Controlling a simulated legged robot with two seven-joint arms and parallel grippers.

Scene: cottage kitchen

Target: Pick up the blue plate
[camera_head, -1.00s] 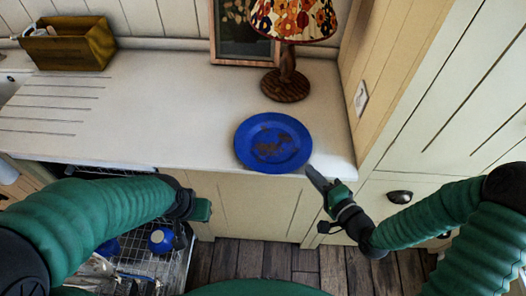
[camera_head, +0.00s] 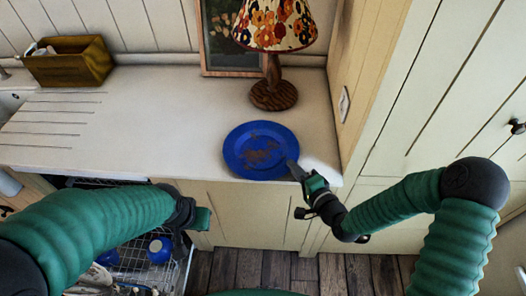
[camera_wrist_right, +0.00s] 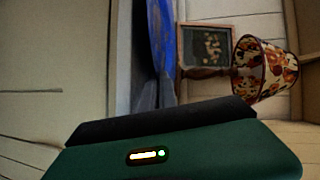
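The blue plate (camera_head: 240,155) lies on the white countertop near its front edge, with brown smears across its middle. My right gripper (camera_head: 296,171) is at the plate's right front rim, its dark fingertip touching or almost touching the rim. I cannot tell whether the rim is between its fingers. In the right wrist view the plate (camera_wrist_right: 161,45) shows edge-on as a blue strip beyond the dark finger. My left gripper (camera_head: 202,218) hangs in front of the counter, left of the plate and apart from it; its fingers are not clear.
A lamp (camera_head: 274,95) with a floral shade and a framed picture (camera_head: 222,40) stand behind the plate. A wooden box (camera_head: 68,66) sits at the back left. A dishwasher rack (camera_head: 140,270) with blue items is open below. The counter left of the plate is clear.

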